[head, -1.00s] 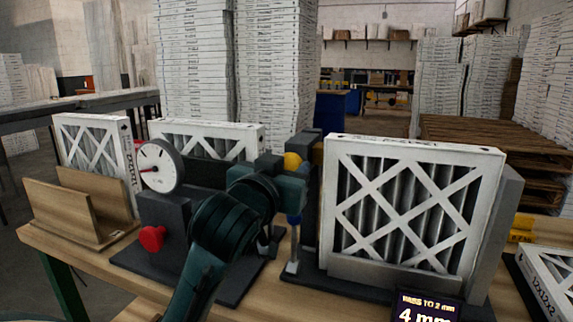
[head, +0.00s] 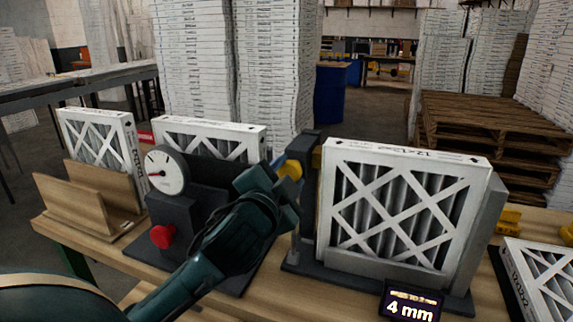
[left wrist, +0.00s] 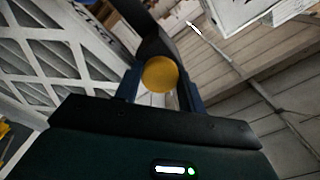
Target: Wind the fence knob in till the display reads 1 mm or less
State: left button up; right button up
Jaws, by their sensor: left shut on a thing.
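The yellow fence knob (head: 291,170) sits on the dark fixture left of the large white-framed filter (head: 400,215). My left gripper (head: 283,172) is shut on the knob. In the left wrist view the round knob (left wrist: 160,74) shows between the two fingers of the gripper (left wrist: 158,88). The display (head: 410,303) at the bench front reads 4 mm, with a small line above it too blurred to read here. The filter stands upright in the fixture, beside a grey plate (head: 488,220) on its right. My right gripper is not in view.
A dial gauge (head: 160,171) on a dark block with a red knob (head: 162,237) stands left of my arm. A wooden holder (head: 85,200) with a filter is at the far left. Another filter (head: 540,275) lies at the right. Pallets and stacked boxes stand behind.

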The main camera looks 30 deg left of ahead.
pick_arm(q)
jog(key=shift+m+p, duration=0.45)
jog(key=shift+m, duration=0.35)
jog(key=o, duration=1)
jog(key=shift+c, duration=0.2)
